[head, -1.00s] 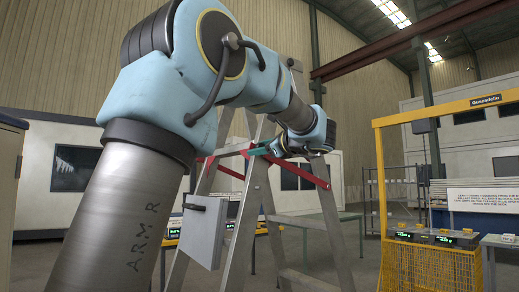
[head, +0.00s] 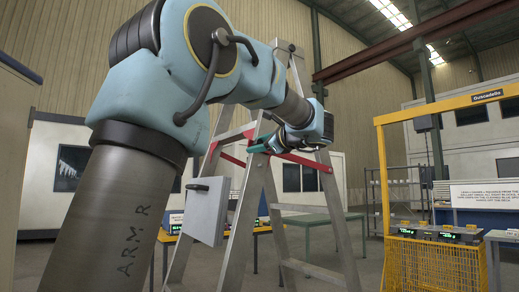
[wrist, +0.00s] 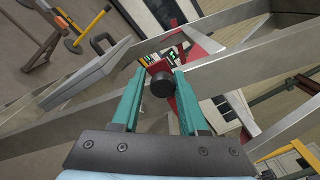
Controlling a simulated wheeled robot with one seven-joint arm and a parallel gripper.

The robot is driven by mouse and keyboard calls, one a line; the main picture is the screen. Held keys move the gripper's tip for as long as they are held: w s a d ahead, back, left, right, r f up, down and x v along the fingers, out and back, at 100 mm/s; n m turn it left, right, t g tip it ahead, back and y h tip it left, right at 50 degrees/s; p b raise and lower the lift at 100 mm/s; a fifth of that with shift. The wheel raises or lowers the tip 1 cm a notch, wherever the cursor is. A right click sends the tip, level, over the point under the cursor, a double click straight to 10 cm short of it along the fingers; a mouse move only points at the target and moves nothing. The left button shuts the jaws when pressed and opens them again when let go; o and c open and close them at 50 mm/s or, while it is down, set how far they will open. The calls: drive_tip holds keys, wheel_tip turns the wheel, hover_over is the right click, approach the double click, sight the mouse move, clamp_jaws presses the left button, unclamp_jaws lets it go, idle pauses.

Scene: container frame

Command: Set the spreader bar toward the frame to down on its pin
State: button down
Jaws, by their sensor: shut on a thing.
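A grey stepladder (head: 258,205) stands open in the middle of the head view, with red spreader bars (head: 305,161) between its legs. A red bar also shows in the wrist view (wrist: 186,100), running behind my fingers. My gripper (head: 260,147) is at the ladder, beside a near leg. In the wrist view its teal fingers (wrist: 160,80) are shut on a dark round knob (wrist: 161,85), which appears to belong to the red spreader bar. A ladder rail (wrist: 230,68) crosses just beyond the fingertips. I cannot make out the pin.
A grey box (head: 205,207) with a handle hangs at the ladder's left side. A yellow frame with a mesh basket (head: 433,265) stands at the right. A green table (head: 310,219) is behind the ladder. Open floor lies between the ladder and the yellow frame.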

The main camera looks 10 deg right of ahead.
drive_tip(key=shift+n, duration=0.9)
wheel_tip(320, 180, down, 7)
drive_tip(key=b, duration=0.7)
drive_tip(key=shift+s+r, duration=0.1)
drive_tip(key=shift+r, duration=0.05)
drive_tip(key=c, duration=0.6)
unclamp_jaws()
drive_tip(key=shift+o, duration=0.3)
drive_tip(key=shift+a, duration=0.1)
drive_tip(key=shift+r, duration=0.1)
drive_tip(key=b, duration=0.2)
approach(250, 167)
drive_tip(key=v, duration=0.4)
drive_tip(key=shift+s+d, duration=0.2)
